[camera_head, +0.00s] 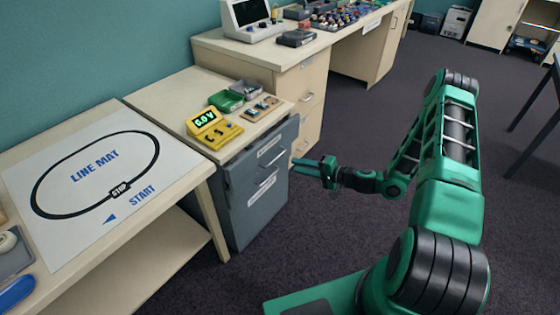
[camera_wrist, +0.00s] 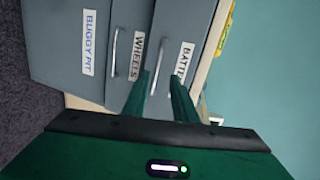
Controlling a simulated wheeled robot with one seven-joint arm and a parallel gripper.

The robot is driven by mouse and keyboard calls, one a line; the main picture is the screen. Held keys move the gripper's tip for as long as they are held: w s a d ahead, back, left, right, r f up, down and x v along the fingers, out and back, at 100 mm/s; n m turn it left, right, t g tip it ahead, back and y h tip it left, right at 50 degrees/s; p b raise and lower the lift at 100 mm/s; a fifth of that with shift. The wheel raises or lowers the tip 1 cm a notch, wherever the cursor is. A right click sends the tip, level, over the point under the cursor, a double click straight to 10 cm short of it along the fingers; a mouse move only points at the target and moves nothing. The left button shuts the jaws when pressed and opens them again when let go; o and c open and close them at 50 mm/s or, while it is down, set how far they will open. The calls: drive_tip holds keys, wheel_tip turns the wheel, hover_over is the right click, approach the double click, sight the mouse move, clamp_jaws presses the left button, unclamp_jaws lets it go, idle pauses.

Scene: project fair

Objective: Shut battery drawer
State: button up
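The battery drawer (camera_wrist: 197,25) is the top grey drawer of the cabinet, with a white label partly hidden by a finger. In the head view its front (camera_head: 245,163) lies just under the worktop. It seems to stand slightly proud of the cabinet; how far is unclear. Its bar handle (camera_wrist: 163,35) shows in the wrist view. My gripper (camera_head: 297,167) is in front of the cabinet, to the right of the drawers in the head view. In the wrist view my gripper (camera_wrist: 159,75) has its two fingers apart and empty, with the handle in line between them. Contact cannot be told.
The wheels drawer (camera_wrist: 124,30) and buggy pit drawer (camera_wrist: 65,45) lie below. A line mat table (camera_head: 185,190) is at left. Carpet (camera_head: 345,130) is clear around my arm.

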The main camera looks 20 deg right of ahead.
drive_tip(key=w+a+f+m+t, duration=0.1)
drive_tip(key=w+a+f, duration=0.2)
drive_tip(key=w, duration=0.6)
drive_tip(key=shift+a+f+m+h, duration=0.2)
drive_tip(key=shift+a+m+h, duration=0.1)
drive_tip(key=shift+a, duration=0.95)
drive_tip(key=shift+w, duration=0.1)
clamp_jaws()
idle(0.3)
